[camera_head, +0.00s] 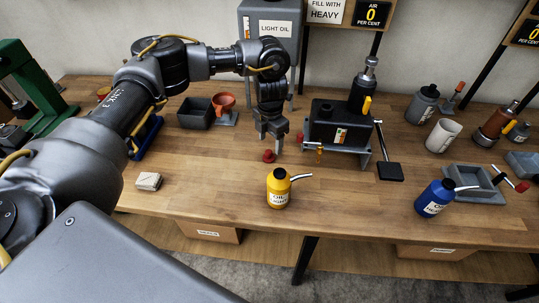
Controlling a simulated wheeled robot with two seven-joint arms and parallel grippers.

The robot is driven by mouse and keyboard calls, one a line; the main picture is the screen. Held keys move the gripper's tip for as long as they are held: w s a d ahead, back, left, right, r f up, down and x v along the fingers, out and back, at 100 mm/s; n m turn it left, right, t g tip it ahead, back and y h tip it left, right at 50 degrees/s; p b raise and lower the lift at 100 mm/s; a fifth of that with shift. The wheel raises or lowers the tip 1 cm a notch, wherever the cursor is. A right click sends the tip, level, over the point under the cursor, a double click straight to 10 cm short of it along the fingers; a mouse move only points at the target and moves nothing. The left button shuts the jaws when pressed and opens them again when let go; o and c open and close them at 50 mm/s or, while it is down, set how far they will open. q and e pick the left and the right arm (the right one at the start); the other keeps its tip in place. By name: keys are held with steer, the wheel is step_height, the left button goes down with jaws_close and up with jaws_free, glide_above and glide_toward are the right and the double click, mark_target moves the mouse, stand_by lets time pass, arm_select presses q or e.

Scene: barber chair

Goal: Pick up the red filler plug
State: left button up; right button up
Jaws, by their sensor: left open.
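The red filler plug (268,156) is a small red piece on the wooden bench, left of the black pump unit. My left gripper (273,146) points down just above and beside the plug. Its jaws are open, and I cannot tell from this view whether a finger touches the plug. My right gripper does not show.
The black pump unit (332,127) stands close to the right of my gripper. A yellow oil can (279,189) stands in front and a blue can (433,201) to the right. Bare wood lies around the plug's left and front.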

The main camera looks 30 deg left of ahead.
mark_target(269, 152)
arm_select(q)
steer(key=shift+a+f, duration=0.1)
steer(key=shift+f, duration=0.2)
steer(key=shift+s, duration=0.2)
steer(key=shift+s+f, duration=0.1)
steer(key=shift+f, duration=0.25)
step_height(269, 152, down, 4)
steer(key=shift+a+f+p, duration=0.1)
steer(key=shift+f+p, duration=0.1)
steer(key=shift+p, duration=0.3)
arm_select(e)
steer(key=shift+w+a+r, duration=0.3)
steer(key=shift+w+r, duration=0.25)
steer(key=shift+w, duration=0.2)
